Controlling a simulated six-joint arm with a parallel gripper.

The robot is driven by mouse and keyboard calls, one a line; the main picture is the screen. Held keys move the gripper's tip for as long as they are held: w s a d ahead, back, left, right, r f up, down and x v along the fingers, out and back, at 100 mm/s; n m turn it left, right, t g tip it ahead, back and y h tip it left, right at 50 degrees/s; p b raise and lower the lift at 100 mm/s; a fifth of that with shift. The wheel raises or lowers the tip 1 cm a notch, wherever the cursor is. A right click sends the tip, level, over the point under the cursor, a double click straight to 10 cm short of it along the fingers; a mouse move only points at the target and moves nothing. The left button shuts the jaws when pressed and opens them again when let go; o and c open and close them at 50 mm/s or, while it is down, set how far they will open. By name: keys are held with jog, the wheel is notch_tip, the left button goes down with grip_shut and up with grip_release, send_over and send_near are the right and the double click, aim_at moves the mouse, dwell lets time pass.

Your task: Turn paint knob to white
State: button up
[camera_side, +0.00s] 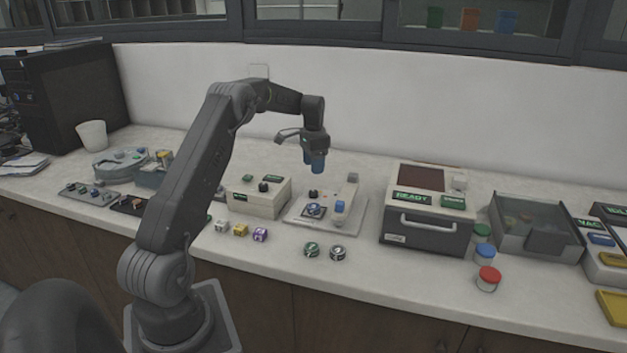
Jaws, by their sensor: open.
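My gripper (314,166) hangs with blue fingertips pointing down, above the light plate (318,225) at the middle of the bench. It is open, and I see nothing between its fingers. A beige box (258,198) stands to the left of the plate. A dark knob (263,187) sits on its top, beside a small green label (247,178). Another dark knob (313,193) sits on the plate, below my gripper and apart from it. The lettering is too small to read, so I cannot tell which is the paint knob or its setting.
A machine marked READY (428,215) stands right of the plate. Jars with green, blue and red lids, including the red one (489,275), stand by it. Small cubes (240,230) and two round pieces (312,249) lie near the front edge. A clear bin (535,225) is farther right.

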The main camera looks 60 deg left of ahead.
notch_tip(320, 180, up, 4)
jog(key=shift+r, duration=0.2)
dwell(0.3)
jog(key=s+d+r+t, duration=0.15)
jog(key=d+r, duration=0.25)
jog(key=d, duration=0.4)
jog(key=s+d+r+y, duration=0.1)
jog(key=s+d+r, duration=0.1)
jog(key=d+r, duration=0.45)
jog(key=s+d+r+t, duration=0.1)
jog(key=s+d+r, duration=0.15)
jog(key=d, duration=0.65)
jog(key=s+d+f+n+t+h, duration=0.1)
jog(key=s+d+f+t, duration=0.2)
jog(key=s+d, duration=1.3)
jog(key=shift+s+f, duration=0.35)
jog(key=shift+s, duration=0.9)
